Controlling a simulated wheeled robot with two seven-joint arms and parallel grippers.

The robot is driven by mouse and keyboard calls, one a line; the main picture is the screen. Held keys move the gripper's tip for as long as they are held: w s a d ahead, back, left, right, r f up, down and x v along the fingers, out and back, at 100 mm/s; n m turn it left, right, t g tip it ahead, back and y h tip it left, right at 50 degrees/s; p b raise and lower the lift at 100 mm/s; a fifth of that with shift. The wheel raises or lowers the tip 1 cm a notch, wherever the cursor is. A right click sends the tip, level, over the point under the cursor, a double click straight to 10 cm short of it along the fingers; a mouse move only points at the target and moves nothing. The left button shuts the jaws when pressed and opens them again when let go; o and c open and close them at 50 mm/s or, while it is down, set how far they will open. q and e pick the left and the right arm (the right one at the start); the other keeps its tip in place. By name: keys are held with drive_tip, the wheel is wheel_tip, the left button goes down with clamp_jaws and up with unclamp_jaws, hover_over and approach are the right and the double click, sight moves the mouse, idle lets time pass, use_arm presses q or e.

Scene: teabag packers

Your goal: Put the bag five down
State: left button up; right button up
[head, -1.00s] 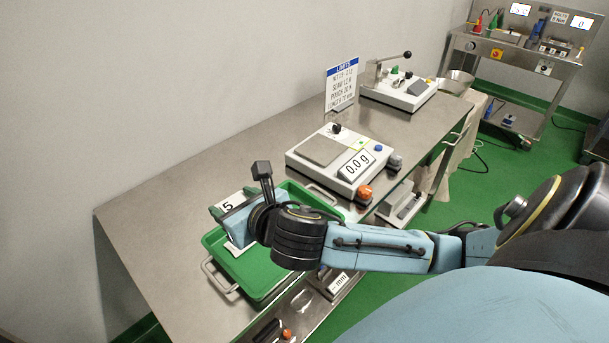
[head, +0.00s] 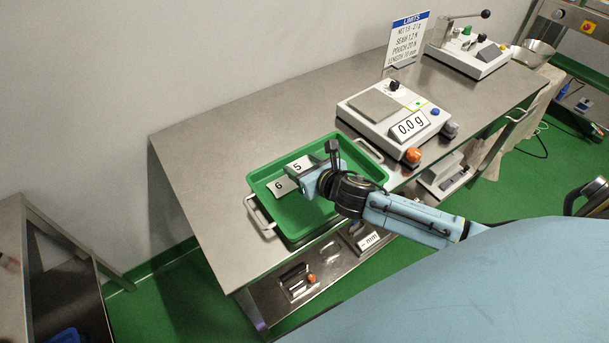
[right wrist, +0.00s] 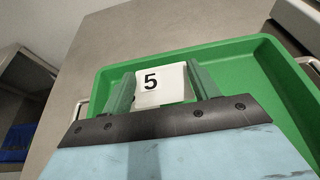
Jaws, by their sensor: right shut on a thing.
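Bag five (head: 299,165) is a small white bag with a black 5. It is over the back left part of the green tray (head: 262,172), beside bag six (head: 281,187). My right gripper (head: 314,169) is shut on bag five. In the right wrist view, the bag (right wrist: 160,84) sits between the two green fingers (right wrist: 162,86), its number facing up, with the tray around it. I cannot tell whether its underside touches the tray floor. The gripper hides part of the tray. My left gripper is not in view.
The scale (head: 385,112) reading 0.0 g stands right of the tray, with the limits sign (head: 405,40) and a lever machine (head: 468,50) behind. The steel table (head: 215,150) is clear left of the tray. A lower shelf (head: 290,290) holds small devices.

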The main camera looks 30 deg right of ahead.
drive_tip(key=shift+f+b, duration=0.5)
drive_tip(key=shift+f, duration=1.1)
drive_tip(key=shift+f, duration=0.45)
drive_tip(key=o, duration=1)
drive_tip(key=shift+r, duration=0.25)
drive_tip(key=p+v, duration=0.1)
drive_tip(key=v, duration=1.1)
drive_tip(key=shift+r+p, duration=0.25)
drive_tip(key=shift+p, duration=0.15)
